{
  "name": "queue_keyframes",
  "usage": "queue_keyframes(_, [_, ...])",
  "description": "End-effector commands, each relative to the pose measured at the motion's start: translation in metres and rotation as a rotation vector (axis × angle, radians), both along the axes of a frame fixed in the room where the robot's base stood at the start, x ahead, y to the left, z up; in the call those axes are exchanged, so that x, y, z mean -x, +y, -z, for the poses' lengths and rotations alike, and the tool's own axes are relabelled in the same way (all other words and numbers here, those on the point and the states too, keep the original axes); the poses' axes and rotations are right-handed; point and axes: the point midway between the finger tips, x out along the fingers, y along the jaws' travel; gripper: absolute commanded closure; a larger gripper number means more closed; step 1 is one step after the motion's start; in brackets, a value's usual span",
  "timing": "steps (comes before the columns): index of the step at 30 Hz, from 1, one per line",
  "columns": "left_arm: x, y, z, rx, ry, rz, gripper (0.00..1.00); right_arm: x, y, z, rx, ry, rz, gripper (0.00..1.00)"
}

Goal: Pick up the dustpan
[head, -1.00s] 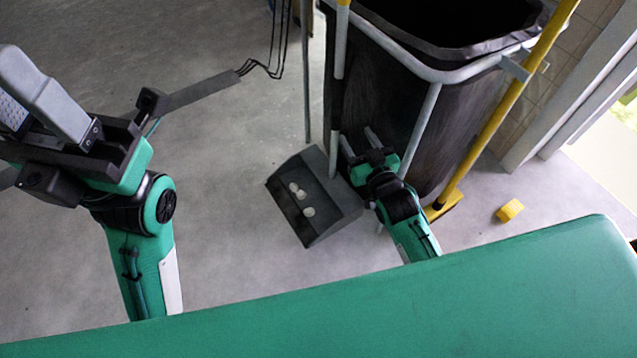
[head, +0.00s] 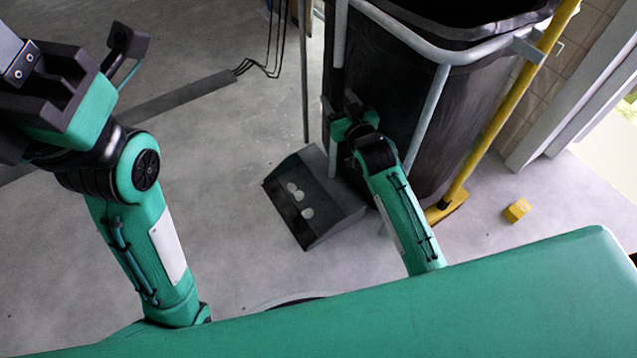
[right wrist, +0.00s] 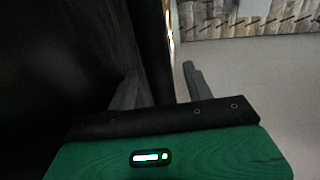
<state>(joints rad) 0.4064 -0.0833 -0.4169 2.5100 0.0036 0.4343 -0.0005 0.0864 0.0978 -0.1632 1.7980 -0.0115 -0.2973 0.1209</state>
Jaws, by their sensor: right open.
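The dustpan (head: 335,206) is a dark grey open pan on the concrete floor, with a few pale crumpled bits in it. It stands in the middle of the head view, against the bin cart. My right gripper (head: 338,108) is above and beyond the pan, close to the bin's dark side, and not touching the pan. The dustpan cannot be made out there. My left gripper (head: 10,50) is at the upper left, cut off by the picture edge; its fingertips are out of view.
A yellow block (head: 517,210) lies on the floor. A thin pole (head: 305,80) stands left of the bin. Floor left of the dustpan is clear.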

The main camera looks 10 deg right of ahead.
Motion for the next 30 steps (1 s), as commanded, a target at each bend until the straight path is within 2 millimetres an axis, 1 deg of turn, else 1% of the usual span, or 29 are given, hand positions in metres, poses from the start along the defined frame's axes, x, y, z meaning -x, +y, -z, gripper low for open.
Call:
queue_keyframes(1, [0.0012,0.0008,0.0017,0.005,-0.006,0.001,0.64,-0.0051,0.0009,0.0019,0.000,-0.002,0.000,0.48])
queue_keyframes(4, [0.0017,0.0016,-0.0005,0.008,-0.009,0.003,0.64,-0.0101,0.0019,0.0008,0.000,-0.001,-0.001,0.48])
queue_keyframes(11, [0.0017,0.0017,-0.0024,0.009,-0.009,0.003,0.64,-0.0114,0.0021,-0.0006,0.000,0.000,-0.001,0.48])
queue_keyframes(12, [0.0016,0.0017,-0.0023,0.009,-0.008,0.003,0.64,-0.0113,0.0021,-0.0005,0.000,0.000,-0.001,0.50])
queue_keyframes(17, [0.0017,0.0018,-0.0022,0.010,-0.008,0.003,0.64,-0.0112,0.0021,-0.0005,0.000,0.000,-0.001,0.82])
queue_keyframes(18, [0.0017,0.0018,-0.0022,0.010,-0.008,0.003,0.64,-0.0112,0.0021,-0.0005,0.000,0.000,-0.001,0.90])
queue_keyframes(20, [0.0016,0.0018,-0.0021,0.010,-0.008,0.003,0.64,-0.0112,0.0021,-0.0004,0.000,0.000,-0.001,1.00])
queue_keyframes(30, [0.0017,0.0020,-0.0022,0.010,-0.008,0.002,0.64,-0.0114,0.0023,-0.0029,-0.003,-0.005,-0.001,1.00])
